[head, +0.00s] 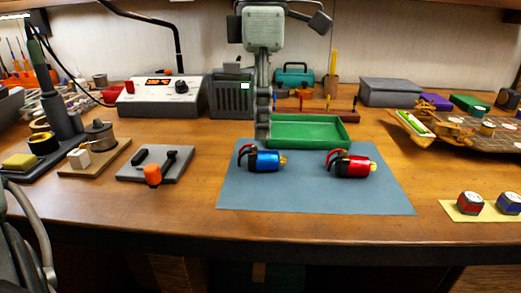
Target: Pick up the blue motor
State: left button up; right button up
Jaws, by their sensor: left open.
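The blue motor (264,161) lies on its side on the left part of a blue-grey mat (310,199). It has a brass-coloured tip pointing right and red and black wires curling at its left end. A similar red motor (350,167) lies to its right on the same mat, apart from it. My left gripper (27,238) is partly in view at the lower left edge, open, well to the left of the blue motor and not touching it. Much of it is cut off by the picture edge. My right gripper is not in view.
A green tray (345,132) sits behind the mat, with a grey stand (263,90) beside it. A grey pad with an orange-capped part (152,174) lies left of the mat. A yellow pad (463,215) is at right. The mat's front is clear.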

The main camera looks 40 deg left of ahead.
aim_at(259, 152)
pick_arm(q)
jog(key=f, duration=0.6)
jog(key=shift+s+a+f+p, duration=0.15)
jog(key=shift+a+f+p, duration=0.1)
jog(key=shift+f+p, duration=0.05)
jog(key=shift+f, duration=0.2)
jog(key=c, duration=0.3)
grip_shut()
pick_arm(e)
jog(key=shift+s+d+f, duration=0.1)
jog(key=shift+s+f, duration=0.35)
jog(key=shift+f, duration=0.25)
